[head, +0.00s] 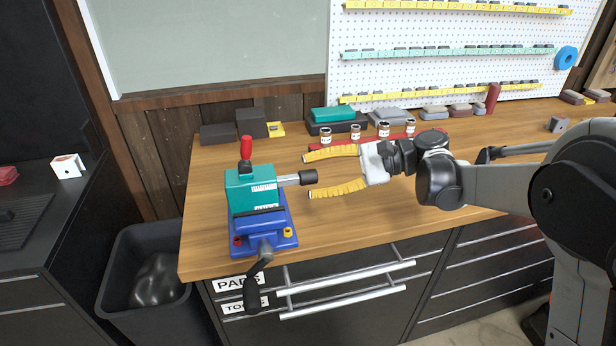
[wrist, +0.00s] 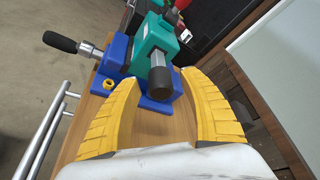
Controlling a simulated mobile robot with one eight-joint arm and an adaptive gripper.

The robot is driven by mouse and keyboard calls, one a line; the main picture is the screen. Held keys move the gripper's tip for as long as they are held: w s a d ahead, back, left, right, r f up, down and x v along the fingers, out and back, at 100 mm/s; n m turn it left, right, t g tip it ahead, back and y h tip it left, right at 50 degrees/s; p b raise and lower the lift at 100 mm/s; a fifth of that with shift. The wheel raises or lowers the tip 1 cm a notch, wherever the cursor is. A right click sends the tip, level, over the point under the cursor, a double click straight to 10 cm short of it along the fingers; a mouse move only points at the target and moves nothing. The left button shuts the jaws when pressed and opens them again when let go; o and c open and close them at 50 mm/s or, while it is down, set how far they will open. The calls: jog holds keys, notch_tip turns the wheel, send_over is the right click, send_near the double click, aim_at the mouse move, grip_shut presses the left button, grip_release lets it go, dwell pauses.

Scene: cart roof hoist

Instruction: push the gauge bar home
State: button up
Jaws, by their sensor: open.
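The gauge bar (head: 292,179) is a grey metal rod with a dark round end cap, sticking out of the right side of a teal block (head: 249,190) on a blue base (head: 265,232). A red-handled lever (head: 246,150) stands upright on the block. In the wrist view the bar's dark end (wrist: 160,82) faces me between the yellow fingers. My gripper (head: 306,176) is open, with one finger on each side of the bar's end. It holds nothing, and I cannot tell whether a finger touches the bar.
A black crank handle (head: 254,289) hangs over the table's front edge. Several small jars (head: 355,132) and dark blocks stand along the back of the wooden worktop (head: 400,215). A dark bin (head: 150,268) stands left of the bench. Drawer handles (head: 345,300) jut out below.

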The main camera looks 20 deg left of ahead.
jog(key=v, duration=1)
jog(key=shift+d, duration=0.35)
jog(key=shift+w+r, duration=0.1)
